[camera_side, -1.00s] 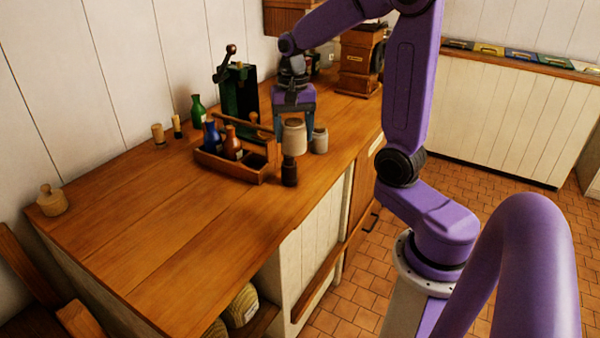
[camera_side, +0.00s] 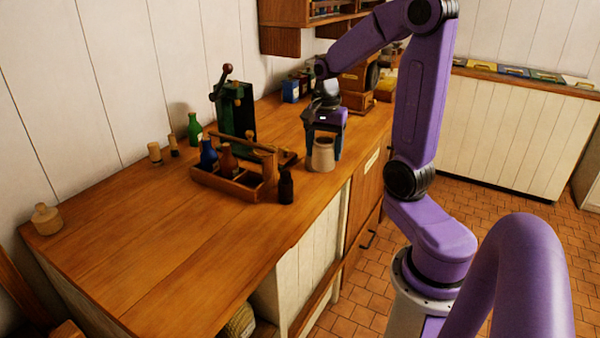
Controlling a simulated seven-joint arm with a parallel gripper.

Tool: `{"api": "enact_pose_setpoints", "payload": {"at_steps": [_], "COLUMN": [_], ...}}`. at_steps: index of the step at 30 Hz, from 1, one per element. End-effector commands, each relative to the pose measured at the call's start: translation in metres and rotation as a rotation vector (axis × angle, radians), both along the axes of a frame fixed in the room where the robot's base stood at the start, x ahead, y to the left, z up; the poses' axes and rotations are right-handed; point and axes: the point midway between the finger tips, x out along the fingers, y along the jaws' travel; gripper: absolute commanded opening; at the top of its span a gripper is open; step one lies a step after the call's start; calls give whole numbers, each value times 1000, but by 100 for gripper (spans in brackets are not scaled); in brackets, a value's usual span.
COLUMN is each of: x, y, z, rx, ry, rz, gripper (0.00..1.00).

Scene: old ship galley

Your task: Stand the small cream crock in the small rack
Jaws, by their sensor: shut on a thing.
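The small cream crock (camera_side: 322,158) is upright between the fingers of my gripper (camera_side: 323,143), which is shut on it. I cannot tell whether its base touches the counter or hangs just above it. The small rack (camera_side: 215,183) is a wooden carrier with a raised handle bar, standing on the counter to the left of my gripper. A blue bottle (camera_side: 208,154) and a brown bottle (camera_side: 228,161) stand in it. Its right front compartment looks empty.
A dark bottle (camera_side: 286,187) stands on the counter between rack and crock, near the front edge. Behind the rack are a green-and-black device (camera_side: 236,112), a green bottle (camera_side: 194,130) and corks (camera_side: 155,153). The left counter (camera_side: 130,255) is mostly clear.

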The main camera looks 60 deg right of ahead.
Motion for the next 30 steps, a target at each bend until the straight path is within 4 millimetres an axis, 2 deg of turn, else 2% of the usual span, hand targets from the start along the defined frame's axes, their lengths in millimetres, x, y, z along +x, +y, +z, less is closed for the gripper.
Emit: {"api": "enact_pose_setpoints", "payload": {"at_steps": [13, 21, 30], "x": [62, 85, 97], "y": [-34, -47, -53], "z": [-32, -66, -81], "rx": [1, 1, 0], "ry": [1, 2, 0], "rz": [2, 2, 2], "gripper": [19, 18, 18]}}
